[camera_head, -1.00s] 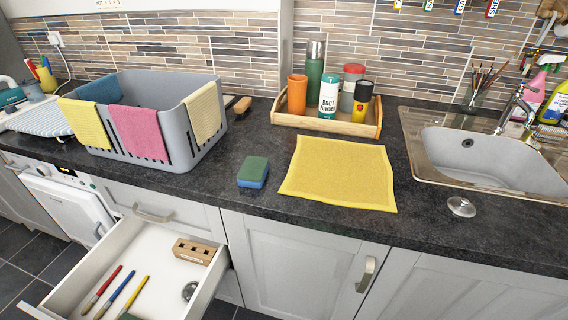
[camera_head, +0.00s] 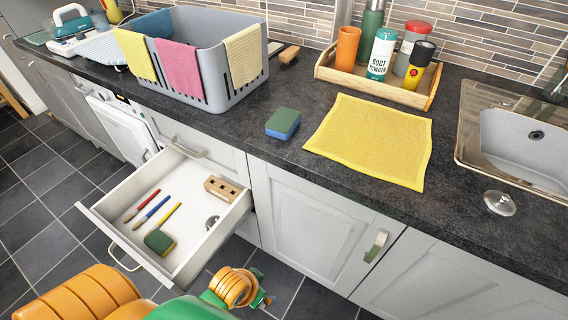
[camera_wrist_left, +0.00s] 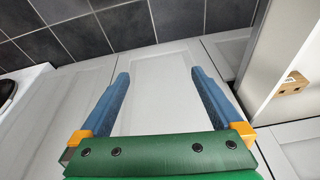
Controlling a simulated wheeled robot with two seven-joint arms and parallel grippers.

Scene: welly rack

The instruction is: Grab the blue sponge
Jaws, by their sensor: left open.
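The blue sponge (camera_head: 283,123) lies flat on the dark worktop in the head view, left of the yellow cloth. Its top is green and its lower part is blue. A second sponge (camera_head: 159,242), green on top with a yellowish side, lies in the open drawer. My left gripper (camera_wrist_left: 159,75) is open and empty in the left wrist view, with its blue fingers in front of pale cabinet doors. My left arm shows at the bottom of the head view, below the worktop and well away from the blue sponge. My right gripper is not in view.
The open drawer (camera_head: 110,232) juts out below the worktop, holding brushes and a wooden block (camera_head: 222,189). A grey basket (camera_head: 213,93) stands left of the blue sponge, the yellow cloth (camera_head: 370,140) right, a wooden tray (camera_head: 372,88) behind. A sink plug (camera_head: 499,203) lies far right.

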